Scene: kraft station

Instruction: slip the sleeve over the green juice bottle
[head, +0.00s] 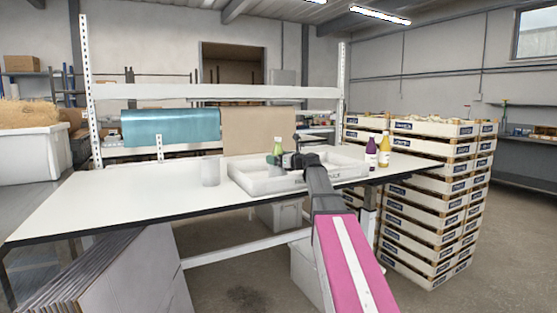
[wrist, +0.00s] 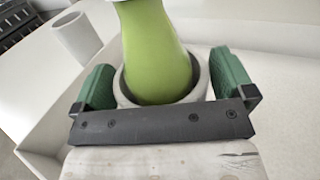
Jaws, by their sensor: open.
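The green juice bottle (wrist: 158,50) stands between my fingers in the wrist view, its top partly cut off by the frame edge. A grey round sleeve (wrist: 203,88) rings the bottle's body, with its rim below the bottle's shoulder. How far down it sits is hidden by my gripper's dark bar. My gripper (wrist: 165,78) is open, with a green pad on each side of the sleeve and a visible gap at least on the left. In the head view the bottle's top (head: 278,145) shows just behind my gripper (head: 280,159), over the white tray.
Another pale hollow cylinder (head: 210,171) stands left of the tray (head: 262,183); it also shows in the wrist view (wrist: 77,36). A purple bottle (head: 371,155) and a yellow bottle (head: 384,152) stand right of the tray. The table's left side (head: 110,200) is clear.

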